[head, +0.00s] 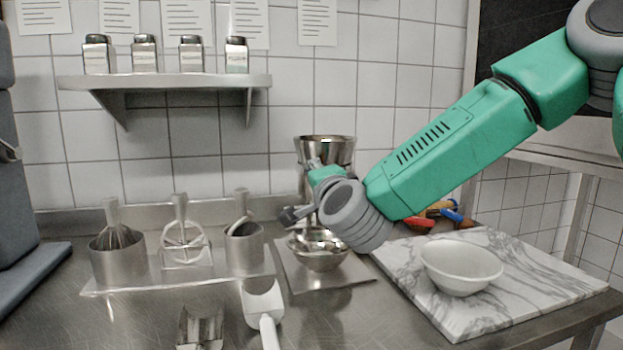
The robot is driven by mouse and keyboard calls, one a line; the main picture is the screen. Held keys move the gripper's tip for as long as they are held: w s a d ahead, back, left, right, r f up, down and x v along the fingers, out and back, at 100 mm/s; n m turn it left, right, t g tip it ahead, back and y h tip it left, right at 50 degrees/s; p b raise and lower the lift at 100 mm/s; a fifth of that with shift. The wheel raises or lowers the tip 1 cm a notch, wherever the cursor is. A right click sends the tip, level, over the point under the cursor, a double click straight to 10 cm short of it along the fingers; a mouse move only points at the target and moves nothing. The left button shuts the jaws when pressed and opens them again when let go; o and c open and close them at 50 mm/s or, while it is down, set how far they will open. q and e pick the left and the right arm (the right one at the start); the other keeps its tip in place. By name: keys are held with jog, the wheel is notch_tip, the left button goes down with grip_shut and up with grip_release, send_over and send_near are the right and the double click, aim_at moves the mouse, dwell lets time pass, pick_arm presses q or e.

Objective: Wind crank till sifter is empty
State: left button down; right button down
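The sifter (325,148) is a shiny metal cup raised above the counter in the middle of the head view. My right arm comes in from the right and hides its lower part. A metal bowl (318,258) stands below it on a flat grey base plate (345,283). My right gripper (292,216) is beside the sifter's lower left, with dark fingers pointing left. I cannot see the crank or whether the fingers are shut on anything. The sifter's inside is hidden from this angle. My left gripper is not in view.
A rack (150,284) with metal cups and utensils stands at left. A white scoop (263,305) and a metal piece (200,330) lie in front. A white bowl (461,267) sits on a marble board (540,275) at right. A shelf (170,82) holds several shakers.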

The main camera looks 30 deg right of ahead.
jog(key=shift+f, duration=0.3)
jog(key=c, duration=1.5)
grip_release()
jog(key=shift+s, duration=0.1)
jog(key=shift+c, duration=0.2)
jog(key=shift+o, duration=0.7)
jog(key=shift+s+d+r, duration=0.1)
jog(key=shift+d+r, duration=0.05)
jog(key=shift+d, duration=0.15)
jog(key=v, duration=1.2)
